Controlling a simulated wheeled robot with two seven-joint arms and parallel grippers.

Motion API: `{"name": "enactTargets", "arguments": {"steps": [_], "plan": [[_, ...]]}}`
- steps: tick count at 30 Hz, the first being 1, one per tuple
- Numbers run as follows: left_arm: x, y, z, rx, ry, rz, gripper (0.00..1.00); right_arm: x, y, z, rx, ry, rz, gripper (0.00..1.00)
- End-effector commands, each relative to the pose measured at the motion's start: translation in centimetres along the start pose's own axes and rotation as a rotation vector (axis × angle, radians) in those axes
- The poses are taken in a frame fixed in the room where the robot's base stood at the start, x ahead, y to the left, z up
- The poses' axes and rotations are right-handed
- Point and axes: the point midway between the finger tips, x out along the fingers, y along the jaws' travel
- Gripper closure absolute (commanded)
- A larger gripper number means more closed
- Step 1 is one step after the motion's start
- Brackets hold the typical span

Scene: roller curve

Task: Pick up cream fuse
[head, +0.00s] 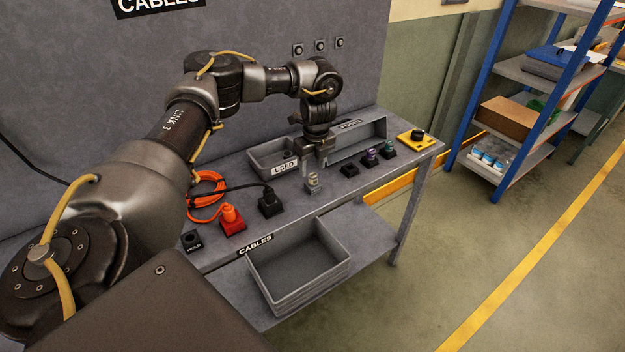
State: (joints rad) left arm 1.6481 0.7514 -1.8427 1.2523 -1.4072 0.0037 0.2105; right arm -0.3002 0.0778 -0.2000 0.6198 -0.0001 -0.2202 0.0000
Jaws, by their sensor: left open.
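A small cream fuse (313,178) stands upright near the front edge of the grey workbench, with a pale grey base below it. My left gripper (316,163) points down just above and behind the fuse in the head view. Its jaws are open, and I cannot tell whether the fingertips reach around the top of the fuse. My right gripper is not in view.
Grey bins, one labelled USED (262,158), stand behind the gripper. To the right are a black socket (349,170), purple (371,157) and green (388,150) pieces and a yellow box (416,141). A black plug (270,203) and red socket (232,223) lie left.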

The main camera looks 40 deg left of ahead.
Motion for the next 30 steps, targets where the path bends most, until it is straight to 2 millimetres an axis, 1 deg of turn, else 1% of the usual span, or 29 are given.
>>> {"name": "enactTargets", "arguments": {"steps": [5, 11, 12, 15, 18, 23, 24, 25, 30], "plan": [[0.3, -0.1, 0.0, 0.000, 0.000, -0.001, 0.50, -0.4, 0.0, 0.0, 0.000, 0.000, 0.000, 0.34], [3.0, -0.6, 0.1, 0.000, 0.000, 0.003, 0.50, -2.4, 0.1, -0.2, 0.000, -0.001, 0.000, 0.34], [3.7, -0.5, 0.1, 0.000, 0.000, 0.002, 0.50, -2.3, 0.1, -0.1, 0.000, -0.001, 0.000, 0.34], [4.7, -0.6, 0.1, -0.001, 0.000, 0.000, 0.50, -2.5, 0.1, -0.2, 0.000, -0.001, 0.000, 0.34], [5.2, -0.6, 0.1, -0.001, 0.000, -0.001, 0.50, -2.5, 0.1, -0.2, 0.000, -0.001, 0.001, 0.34], [5.3, -0.6, 0.1, 0.000, 0.000, -0.002, 0.50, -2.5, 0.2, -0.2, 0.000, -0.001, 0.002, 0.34], [5.3, -0.6, 0.1, 0.000, 0.000, -0.002, 0.51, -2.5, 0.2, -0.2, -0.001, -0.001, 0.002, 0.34], [5.3, -0.6, 0.1, 0.000, 0.001, -0.002, 0.55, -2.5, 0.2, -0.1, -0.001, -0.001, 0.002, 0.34], [5.3, -0.6, 0.1, 0.000, 0.001, -0.002, 0.77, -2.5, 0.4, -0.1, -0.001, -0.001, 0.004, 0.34]]}}
